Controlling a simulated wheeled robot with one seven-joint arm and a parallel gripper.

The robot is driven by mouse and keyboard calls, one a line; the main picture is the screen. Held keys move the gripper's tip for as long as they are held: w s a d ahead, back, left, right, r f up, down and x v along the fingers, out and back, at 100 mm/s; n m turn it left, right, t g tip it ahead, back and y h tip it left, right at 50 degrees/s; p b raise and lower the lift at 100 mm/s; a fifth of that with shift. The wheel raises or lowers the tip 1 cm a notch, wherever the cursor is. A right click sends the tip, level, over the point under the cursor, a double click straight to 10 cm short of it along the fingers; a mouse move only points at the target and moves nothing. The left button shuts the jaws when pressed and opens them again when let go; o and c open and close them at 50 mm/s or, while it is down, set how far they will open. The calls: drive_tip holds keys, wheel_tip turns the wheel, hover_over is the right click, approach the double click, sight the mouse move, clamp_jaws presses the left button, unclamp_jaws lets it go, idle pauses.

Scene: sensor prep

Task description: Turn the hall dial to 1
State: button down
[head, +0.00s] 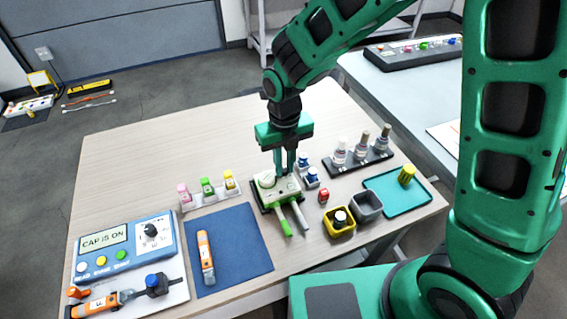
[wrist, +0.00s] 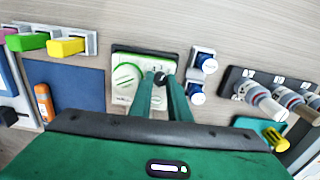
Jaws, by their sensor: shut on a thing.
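A small pale panel with a green edge (head: 268,191) stands near the middle of the table. In the wrist view the panel (wrist: 145,62) carries a large pale round part ringed in green (wrist: 127,77) and a small black dial (wrist: 160,77) to its right, with marks above it too small to read. I take this black dial as the hall dial. My gripper (head: 285,168) reaches down over the panel. In the wrist view my gripper (wrist: 161,84) is shut on the black dial, its fingers hiding the dial's sides. The dial's setting cannot be read.
A blue meter (head: 125,248) reading "CAP IS ON" stands left, with its own black knob. A blue mat (head: 232,250), yellow bin (head: 339,223), grey bin (head: 367,206), teal tray (head: 390,200) and bottle rack (head: 358,160) surround the panel. The table's back left is clear.

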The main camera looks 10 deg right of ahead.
sight(285, 169)
drive_tip(key=shift+n, duration=0.6)
drive_tip(key=c, duration=1.9)
unclamp_jaws()
wheel_tip(285, 169, up, 11)
drive_tip(key=shift+f, duration=0.1)
